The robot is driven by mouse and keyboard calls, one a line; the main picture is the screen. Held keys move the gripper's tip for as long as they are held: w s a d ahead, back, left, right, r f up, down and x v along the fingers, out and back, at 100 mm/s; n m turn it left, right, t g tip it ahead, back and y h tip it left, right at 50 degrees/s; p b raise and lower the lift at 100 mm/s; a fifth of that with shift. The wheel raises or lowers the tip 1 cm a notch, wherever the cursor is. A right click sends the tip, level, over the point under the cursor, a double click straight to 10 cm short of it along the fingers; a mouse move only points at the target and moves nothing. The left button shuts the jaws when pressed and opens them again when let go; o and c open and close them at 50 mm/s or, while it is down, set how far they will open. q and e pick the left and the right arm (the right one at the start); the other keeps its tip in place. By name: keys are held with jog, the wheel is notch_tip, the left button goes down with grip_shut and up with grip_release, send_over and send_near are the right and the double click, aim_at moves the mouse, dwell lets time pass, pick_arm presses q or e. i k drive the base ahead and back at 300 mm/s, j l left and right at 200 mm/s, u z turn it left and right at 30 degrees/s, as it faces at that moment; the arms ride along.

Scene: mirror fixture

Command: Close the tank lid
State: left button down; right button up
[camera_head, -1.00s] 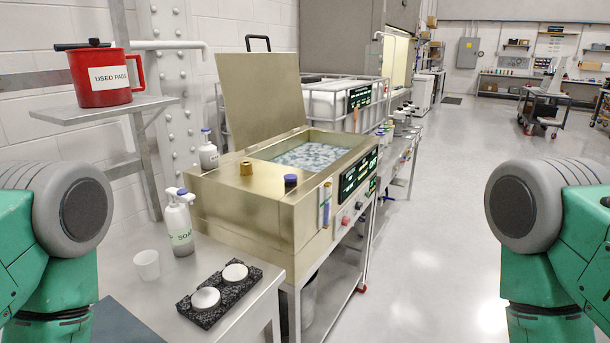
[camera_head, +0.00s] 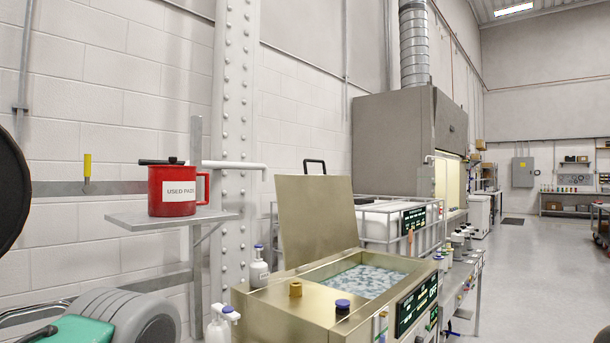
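The brass-coloured tank (camera_head: 295,315) stands at lower centre, with blue-grey liquid or patterned contents (camera_head: 370,281) showing in its open top. Its flat lid (camera_head: 318,220) stands raised at the back edge, leaning slightly back, with a black handle (camera_head: 315,164) showing above its top edge. Part of my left arm shows at lower left, well to the left of the tank. Neither gripper shows in the head view.
A red "USED PADS" mug (camera_head: 178,190) sits on a wall shelf (camera_head: 140,220) left of the tank. A brass knob (camera_head: 295,289) and a blue cap (camera_head: 342,306) top the tank's front rim. Clear floor (camera_head: 540,280) lies right.

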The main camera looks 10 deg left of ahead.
aim_at(318, 219)
jog(key=i+l, duration=0.65)
jog(key=l, duration=0.15)
jog(key=i+l+u, duration=0.1)
jog(key=i+l, duration=0.2)
jog(key=l, duration=0.15)
jog(key=i+l, duration=0.3)
jog(key=l+u, duration=0.05)
jog(key=l, duration=0.05)
